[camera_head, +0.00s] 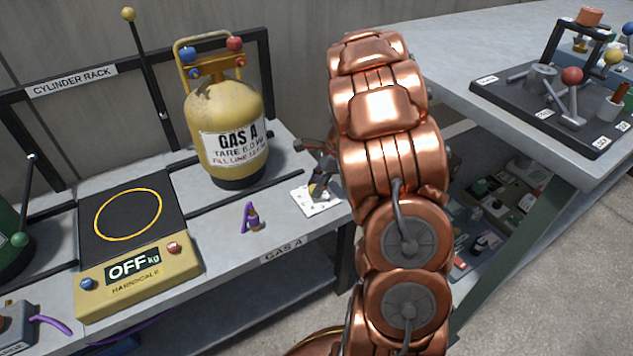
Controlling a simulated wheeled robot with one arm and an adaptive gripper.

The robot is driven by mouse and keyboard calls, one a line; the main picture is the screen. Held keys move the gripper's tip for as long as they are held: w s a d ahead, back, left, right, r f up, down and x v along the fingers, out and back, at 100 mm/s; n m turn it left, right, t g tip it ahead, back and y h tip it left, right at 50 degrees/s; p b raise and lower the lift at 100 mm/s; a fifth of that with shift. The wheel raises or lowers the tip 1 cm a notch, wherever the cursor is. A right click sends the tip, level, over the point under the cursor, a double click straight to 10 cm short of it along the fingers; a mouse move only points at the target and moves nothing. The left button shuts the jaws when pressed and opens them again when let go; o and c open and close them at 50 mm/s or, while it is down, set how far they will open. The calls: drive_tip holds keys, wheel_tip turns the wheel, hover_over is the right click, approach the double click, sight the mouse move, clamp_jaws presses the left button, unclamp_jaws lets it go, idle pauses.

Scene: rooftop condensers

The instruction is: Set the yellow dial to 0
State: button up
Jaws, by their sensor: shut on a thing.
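A small white plate with dark marks (304,201) lies on the bench's right end, to the right of the gas cylinder. My gripper (319,190) points down over this plate, its dark fingers shut on the small dial there. The fingers and my copper arm cover most of the dial, so its yellow colour, its pointer and its setting cannot be read.
A yellow GAS A cylinder (222,108) stands on the bench left of my gripper. A purple clip-like item (250,217) lies in front of it. A scale reading OFF (135,265) is further left. A second table (470,50) with a dark lever panel (515,97) stands right.

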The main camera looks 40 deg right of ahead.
drive_tip(key=shift+r+n+g+p, duration=0.3)
drive_tip(key=shift+n+p, duration=0.4)
drive_tip(key=shift+p, duration=0.25)
drive_tip(key=n+p, duration=0.2)
drive_tip(key=shift+w+g+y+p, duration=0.1)
drive_tip(key=shift+g+y+p, duration=0.2)
drive_tip(key=shift+g+p, duration=0.1)
drive_tip(key=shift+f+n+g+p, duration=0.25)
drive_tip(key=shift+n+g+p, duration=0.65)
drive_tip(key=shift+n, duration=0.9)
drive_tip(key=shift+p, duration=0.3)
drive_tip(key=o, duration=1.2)
drive_tip(key=shift+c, duration=0.2)
drive_tip(key=s+v, duration=0.1)
drive_tip(key=v, duration=1)
drive_tip(key=shift+w+r, duration=0.4)
drive_tip(key=shift+r, duration=0.05)
